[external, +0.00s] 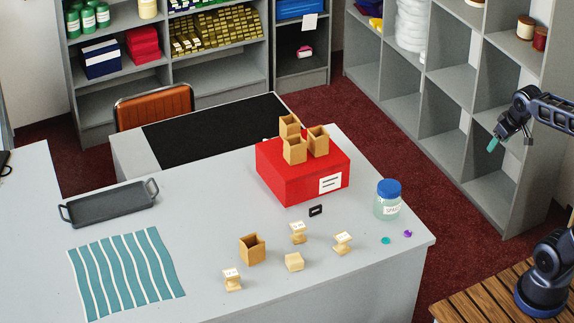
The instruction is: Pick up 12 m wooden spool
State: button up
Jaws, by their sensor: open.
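One spool (298,232) is at the back, one spool (342,243) to the right and one spool (232,280) at the front left. The labels are too small to read, so I cannot tell which is the 12 m one. My gripper (494,143) is raised at the upper right, away from the counter and far from the spools. It is open, and I see nothing held in it.
A red box (303,175) bears three open wooden boxes. A blue-lidded jar (388,200), a grey tray (109,204) and a striped cloth (126,272) are also on the counter.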

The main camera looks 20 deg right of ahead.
jog(key=w+a+r+n, duration=0.1)
jog(key=w+a+n, duration=0.1)
jog(key=w+a, duration=0.55)
jog(key=w+a+r+n+g+y, duration=0.15)
jog(key=w+a, duration=0.35)
jog(key=a, duration=0.6)
jog(key=w+a+r+n, duration=0.1)
jog(key=w+a+n, duration=0.2)
jog(key=w+a, duration=0.55)
jog(key=a+f+n, duration=0.2)
jog(key=a+f, duration=0.1)
jog(key=a, duration=0.9)
jog(key=a+f+n, duration=0.2)
jog(key=a+f, duration=0.1)
jog(key=a, duration=0.9)
jog(key=n+g+y, duration=0.1)
jog(key=n+g, duration=0.2)
jog(key=n, duration=0.1)
send_near(231, 273)
jog(key=f, duration=0.1)
jog(key=x, duration=0.5)
jog(key=shift+s+f, duration=0.15)
jog(key=shift+f, duration=0.2)
jog(key=shift+x, duration=2.65)
jog(key=shift+w+a, duration=0.15)
jog(key=shift+w, duration=0.05)
jog(key=c, duration=1)
jog(key=shift+r, duration=0.15)
jog(key=shift+c, duration=0.4)
